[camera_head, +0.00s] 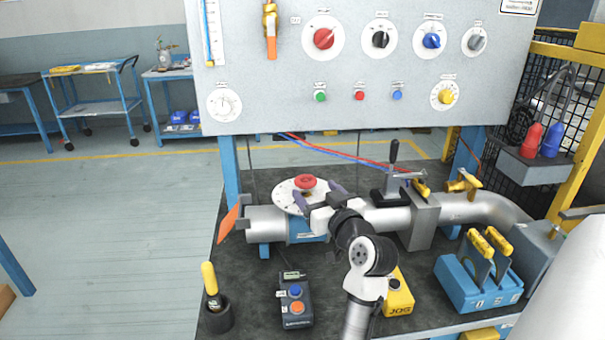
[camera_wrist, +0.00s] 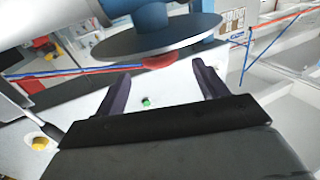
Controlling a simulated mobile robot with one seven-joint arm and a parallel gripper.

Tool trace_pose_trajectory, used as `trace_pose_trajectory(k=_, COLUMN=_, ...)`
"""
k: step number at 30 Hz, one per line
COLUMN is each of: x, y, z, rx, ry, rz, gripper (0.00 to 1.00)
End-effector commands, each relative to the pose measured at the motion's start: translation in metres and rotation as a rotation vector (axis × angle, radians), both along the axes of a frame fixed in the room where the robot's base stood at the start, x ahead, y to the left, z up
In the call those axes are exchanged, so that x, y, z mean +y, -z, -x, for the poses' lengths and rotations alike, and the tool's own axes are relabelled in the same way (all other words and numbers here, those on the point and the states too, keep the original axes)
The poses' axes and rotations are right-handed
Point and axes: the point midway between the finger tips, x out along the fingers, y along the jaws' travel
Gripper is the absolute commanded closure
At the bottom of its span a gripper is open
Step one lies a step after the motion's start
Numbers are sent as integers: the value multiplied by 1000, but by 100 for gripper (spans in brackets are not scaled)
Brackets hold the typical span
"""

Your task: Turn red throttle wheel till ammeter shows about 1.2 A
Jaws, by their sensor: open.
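The red throttle wheel (camera_head: 306,182) sits on a pale round plate (camera_head: 284,197) on top of the grey pipe. In the wrist view the picture is turned over, and the red wheel (camera_wrist: 160,62) shows under the dark disc edge. My gripper (camera_head: 318,191) is open beside the wheel, on its near right side. In the wrist view its two dark purple fingers (camera_wrist: 161,72) stand apart, with the wheel just beyond and between their tips; I cannot tell whether they touch it. A white round dial (camera_head: 224,104), possibly the ammeter, is low left on the panel; its reading is too small to tell.
The grey panel (camera_head: 270,75) stands behind with several knobs and buttons. A black-handled lever (camera_head: 392,165) rises from the pipe right of my gripper. A control box (camera_head: 295,300), a yellow box (camera_head: 398,296) and a blue block with yellow handles (camera_head: 478,280) stand in front.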

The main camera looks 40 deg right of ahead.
Motion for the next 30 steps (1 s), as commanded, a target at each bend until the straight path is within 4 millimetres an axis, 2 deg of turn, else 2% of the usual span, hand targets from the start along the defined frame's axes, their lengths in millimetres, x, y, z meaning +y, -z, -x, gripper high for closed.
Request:
trace_pose_trajectory(k=1, x=-2, y=-3, z=-13, rx=2, ry=-4, rz=-1, gripper=28)
trace_pose_trajectory(k=6, x=-11, y=-3, z=-46, rx=1, ry=-2, rz=-1, gripper=28)
trace_pose_trajectory(k=12, x=-17, y=-2, z=-71, rx=-1, ry=-2, rz=0, gripper=28)
trace_pose_trajectory(k=17, x=-19, y=-1, z=-78, rx=-1, ry=0, rz=0, gripper=28)
trace_pose_trajectory(k=25, x=-19, y=0, z=-79, rx=-1, ry=0, rz=1, gripper=30)
trace_pose_trajectory(k=30, x=-19, y=0, z=-79, rx=-1, ry=0, rz=1, gripper=52)
